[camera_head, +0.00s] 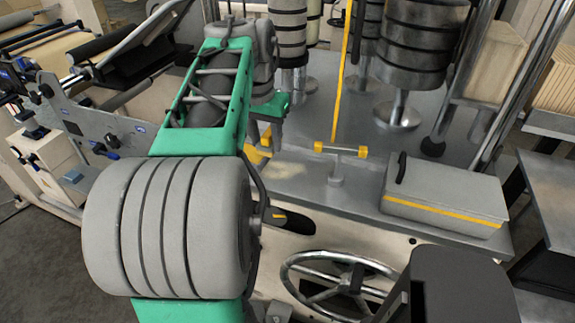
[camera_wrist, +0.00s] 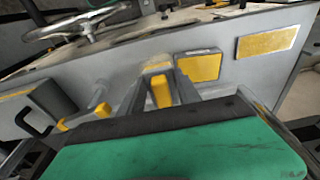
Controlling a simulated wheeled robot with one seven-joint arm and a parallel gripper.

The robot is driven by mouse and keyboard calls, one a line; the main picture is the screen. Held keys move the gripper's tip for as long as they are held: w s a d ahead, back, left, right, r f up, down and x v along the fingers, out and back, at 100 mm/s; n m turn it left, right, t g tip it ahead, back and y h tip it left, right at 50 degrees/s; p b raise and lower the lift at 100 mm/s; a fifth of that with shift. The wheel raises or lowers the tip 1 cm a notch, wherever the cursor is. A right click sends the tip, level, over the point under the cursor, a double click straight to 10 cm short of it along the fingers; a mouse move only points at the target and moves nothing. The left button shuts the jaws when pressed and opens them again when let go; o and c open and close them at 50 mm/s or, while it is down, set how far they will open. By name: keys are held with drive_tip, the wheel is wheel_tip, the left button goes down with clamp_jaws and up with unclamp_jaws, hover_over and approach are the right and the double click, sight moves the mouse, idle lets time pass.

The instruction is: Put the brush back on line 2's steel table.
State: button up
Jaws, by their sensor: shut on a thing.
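My gripper (camera_wrist: 158,90) is shut on a yellow piece, the brush (camera_wrist: 160,91), which shows between the two grey fingers in the wrist view. Most of the brush is hidden by the fingers and the green housing. In the head view my gripper (camera_head: 266,135) is low over the left part of the grey steel table (camera_head: 325,205), with some yellow (camera_head: 258,153) beside and below it. I cannot tell whether the brush touches the table.
A steel piece with a yellow-ended crossbar (camera_head: 340,150) stands right of my gripper. A grey case (camera_head: 445,196) with a black handle lies farther right. Rollers on stands (camera_head: 420,45) are behind. A handwheel (camera_head: 340,285) is in front. Bare steel lies between the crossbar piece and the case.

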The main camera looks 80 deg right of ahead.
drive_tip(key=s+d+f, duration=0.1)
drive_tip(key=f, duration=0.1)
drive_tip(key=s+d+f, duration=0.2)
drive_tip(key=f, duration=0.1)
drive_tip(key=shift+s+d+f, duration=0.15)
drive_tip(key=shift+s+f, duration=0.2)
drive_tip(key=shift+s, duration=0.05)
drive_tip(key=f, duration=0.3)
drive_tip(key=shift+s+d, duration=0.15)
drive_tip(key=shift+s, duration=0.05)
drive_tip(key=shift+f, duration=0.3)
drive_tip(key=shift+f, duration=0.2)
drive_tip(key=o, duration=1.3)
drive_tip(key=shift+r, duration=0.1)
